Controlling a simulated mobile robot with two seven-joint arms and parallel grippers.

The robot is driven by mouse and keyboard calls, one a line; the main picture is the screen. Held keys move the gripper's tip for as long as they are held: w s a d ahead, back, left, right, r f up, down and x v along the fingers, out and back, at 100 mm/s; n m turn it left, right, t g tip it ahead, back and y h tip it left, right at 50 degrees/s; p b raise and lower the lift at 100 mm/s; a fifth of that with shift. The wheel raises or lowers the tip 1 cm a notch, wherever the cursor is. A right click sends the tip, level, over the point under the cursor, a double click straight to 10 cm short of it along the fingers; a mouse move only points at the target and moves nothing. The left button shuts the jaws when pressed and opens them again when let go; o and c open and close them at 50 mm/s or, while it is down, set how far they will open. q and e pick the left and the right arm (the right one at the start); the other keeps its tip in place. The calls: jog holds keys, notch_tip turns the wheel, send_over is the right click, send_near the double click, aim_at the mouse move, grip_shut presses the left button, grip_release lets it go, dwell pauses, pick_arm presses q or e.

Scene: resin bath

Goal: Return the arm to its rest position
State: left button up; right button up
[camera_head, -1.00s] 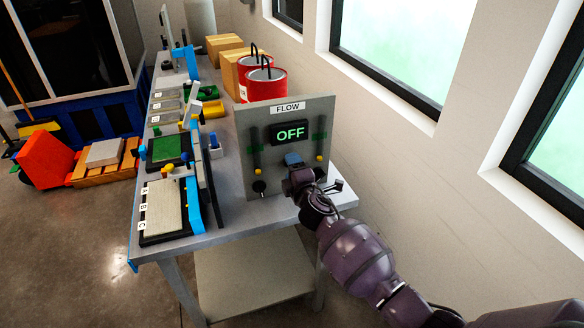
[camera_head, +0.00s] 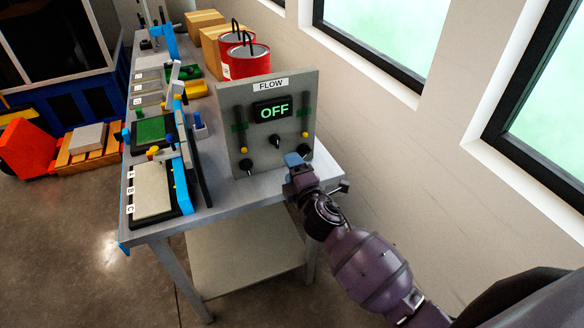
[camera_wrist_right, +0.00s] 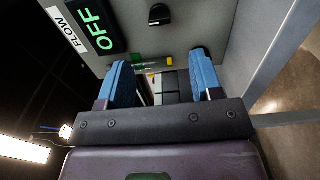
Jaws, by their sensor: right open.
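My right arm (camera_head: 368,268) comes in from the lower right of the head view, and its gripper (camera_head: 293,160) is in front of the lower right part of the grey FLOW panel (camera_head: 235,118). In the right wrist view the gripper (camera_wrist_right: 163,88) is open, its two blue fingers apart with nothing held between them. The panel's display (camera_head: 272,110) reads OFF in green. A black knob (camera_head: 275,141) below the display is clear of the fingers. Part of the panel's lower right is hidden by the gripper. My left gripper is not in view.
The panel stands at the near end of a grey table (camera_head: 238,193). Red cans (camera_head: 248,61) and cardboard boxes (camera_head: 203,20) stand behind it. Trays marked A, B, C (camera_head: 152,190) lie to its left. A wall with windows is on the right. The floor in front is free.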

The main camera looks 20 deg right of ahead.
dwell(0.3)
jog(key=s+d+f+m+g, duration=0.2)
jog(key=s+f+m, duration=0.3)
jog(key=s, duration=0.4)
jog(key=s+d+f+m+g, duration=0.2)
jog(key=s+f+m, duration=0.3)
jog(key=s, duration=0.4)
jog(key=s+d+f+m+g, duration=0.2)
jog(key=s+d+f+m, duration=0.1)
jog(key=s+f+m, duration=0.2)
jog(key=s+m, duration=0.2)
jog(key=s, duration=0.2)
jog(key=shift+f+m+h, duration=0.3)
jog(key=shift+f+h, duration=0.05)
jog(key=shift+h, duration=0.05)
